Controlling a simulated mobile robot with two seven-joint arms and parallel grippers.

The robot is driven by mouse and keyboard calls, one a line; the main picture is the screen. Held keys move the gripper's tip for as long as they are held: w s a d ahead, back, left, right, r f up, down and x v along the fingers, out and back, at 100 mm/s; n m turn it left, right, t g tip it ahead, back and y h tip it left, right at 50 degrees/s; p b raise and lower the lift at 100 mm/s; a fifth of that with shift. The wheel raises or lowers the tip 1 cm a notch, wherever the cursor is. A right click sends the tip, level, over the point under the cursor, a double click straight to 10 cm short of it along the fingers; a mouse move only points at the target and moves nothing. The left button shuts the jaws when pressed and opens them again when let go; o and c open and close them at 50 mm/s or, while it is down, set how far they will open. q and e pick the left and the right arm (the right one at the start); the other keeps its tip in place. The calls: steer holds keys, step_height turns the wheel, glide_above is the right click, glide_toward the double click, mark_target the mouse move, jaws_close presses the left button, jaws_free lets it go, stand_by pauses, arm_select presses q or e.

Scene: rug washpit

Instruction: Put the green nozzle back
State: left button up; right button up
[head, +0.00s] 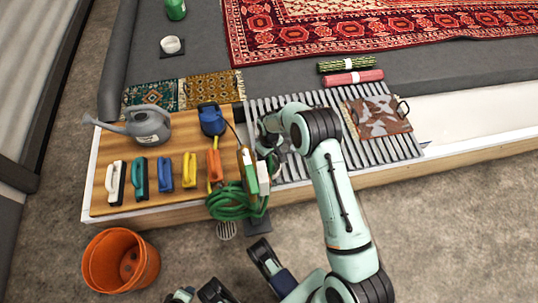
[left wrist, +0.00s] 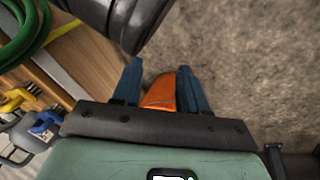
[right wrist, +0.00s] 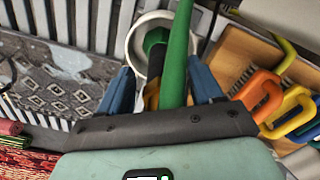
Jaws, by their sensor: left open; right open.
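In the right wrist view a long green piece (right wrist: 176,60), apparently the green nozzle or its hose, runs between the fingers of my right gripper (right wrist: 160,88). The gripper is open, with a gap on each side. Beside the green piece is a white round cup or ring (right wrist: 148,42) with dark green inside. In the head view a green piece (head: 250,182) shows at the right end of the wooden board, above the coiled green hose (head: 232,203); my right arm partly covers this area. My left gripper (left wrist: 160,88) is open and empty, low over the floor side.
The wooden board (head: 125,200) holds a grey watering can (head: 148,124), a blue tool (head: 212,119) and several coloured brushes. A slatted grate (head: 400,147) with a patterned piece (head: 376,117) lies to the right. An orange bucket (head: 100,265) stands on the floor. A red rug (head: 300,40) lies behind.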

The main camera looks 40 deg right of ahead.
step_height(320, 180, up, 5)
steer(key=shift+r+p, duration=0.1)
steer(key=shift+p, duration=0.55)
step_height(320, 180, up, 7)
steer(key=shift+p, duration=0.7)
arm_select(q)
steer(key=shift+h, duration=0.3)
steer(key=r, duration=0.1)
steer(key=s+d+r, duration=0.1)
steer(key=d+r, duration=0.1)
steer(key=shift+s+r, duration=0.35)
steer(key=shift+s, duration=0.05)
steer(key=shift+s, duration=0.1)
arm_select(e)
steer(key=shift+s, duration=0.1)
